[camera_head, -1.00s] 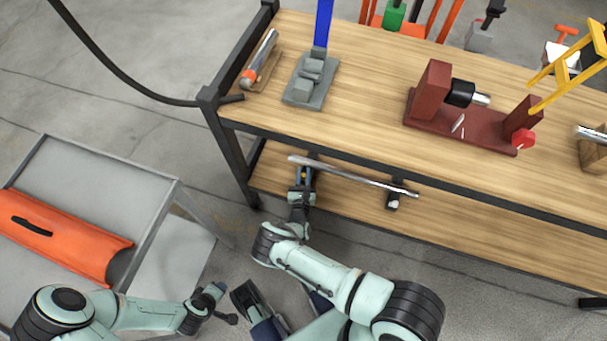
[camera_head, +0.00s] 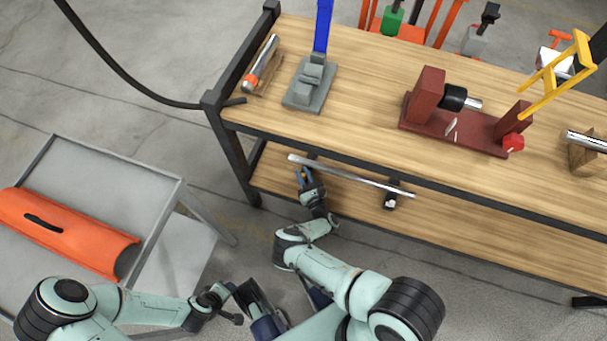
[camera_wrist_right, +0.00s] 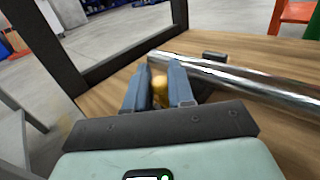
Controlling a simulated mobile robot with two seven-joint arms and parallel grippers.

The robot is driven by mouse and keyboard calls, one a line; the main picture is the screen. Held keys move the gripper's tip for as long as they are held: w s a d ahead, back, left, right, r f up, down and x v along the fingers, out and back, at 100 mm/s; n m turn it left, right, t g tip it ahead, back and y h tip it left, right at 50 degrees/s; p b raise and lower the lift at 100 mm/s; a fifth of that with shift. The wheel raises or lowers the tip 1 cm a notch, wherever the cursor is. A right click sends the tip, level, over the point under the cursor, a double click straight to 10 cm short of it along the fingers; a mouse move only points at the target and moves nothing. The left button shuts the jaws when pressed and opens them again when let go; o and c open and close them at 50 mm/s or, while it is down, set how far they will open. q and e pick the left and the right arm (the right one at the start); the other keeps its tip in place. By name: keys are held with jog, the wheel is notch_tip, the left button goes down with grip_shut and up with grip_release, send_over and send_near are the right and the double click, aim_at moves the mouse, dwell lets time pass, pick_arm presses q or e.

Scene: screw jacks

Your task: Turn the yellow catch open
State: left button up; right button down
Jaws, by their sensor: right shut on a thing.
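My right gripper (camera_head: 305,178) is at the front left of the bench's lower shelf, just under the left part of a long shiny bar (camera_head: 365,180). In the right wrist view its blue-grey fingers (camera_wrist_right: 160,88) are closed around the yellow catch (camera_wrist_right: 158,86), of which a small rounded part shows between them. The bar (camera_wrist_right: 240,82) runs just beyond the fingertips and off to the right. In the head view the catch is mostly hidden by the fingers. My left gripper (camera_head: 222,298) hangs in front of the grey cart, away from the bench; its jaws are too small to judge.
The wooden bench top (camera_head: 370,75) holds a grey block fixture with a blue lever (camera_head: 312,80), a dark red fixture (camera_head: 455,125) and a yellow frame (camera_head: 555,80). A grey cart (camera_head: 165,195) with an orange curved cover (camera_head: 70,232) stands at left.

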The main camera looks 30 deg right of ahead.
jog(key=shift+n+y, duration=0.3)
jog(key=shift+y, duration=0.2)
jog(key=c, duration=1.1)
grip_release()
pick_arm(q)
jog(key=shift+s+d+r+p, duration=0.25)
jog(key=shift+s+r+p, duration=0.1)
jog(key=shift+s, duration=0.1)
jog(key=shift+s+d+r+p, duration=0.2)
jog(key=shift+s+r, duration=0.1)
jog(key=shift+s, duration=0.15)
pick_arm(e)
jog(key=s, duration=1.3)
jog(key=shift+s+a, duration=0.15)
jog(key=shift+a, duration=0.25)
